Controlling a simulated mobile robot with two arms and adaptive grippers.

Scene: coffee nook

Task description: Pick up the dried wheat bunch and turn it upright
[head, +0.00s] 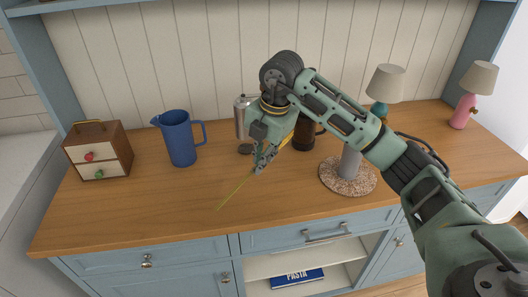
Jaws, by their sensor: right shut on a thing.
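The dried wheat bunch (238,188) shows as thin yellow-green stalks slanting down to the left from my right gripper (263,165). The gripper is shut on it above the wooden counter. Yellow-orange heads show beside the gripper's upper right side. The bunch is tilted, not upright, and its middle is partly hidden by the gripper. I cannot tell whether the stalk ends touch the counter. My left gripper is not in view.
On the wooden counter (130,218) stand a small drawer box (112,150), a blue pitcher (180,140), a metal pot (241,117), a dark cylinder (304,132), a round speckled mat (336,188) and two lamps (386,82) (478,80). The front left counter is clear.

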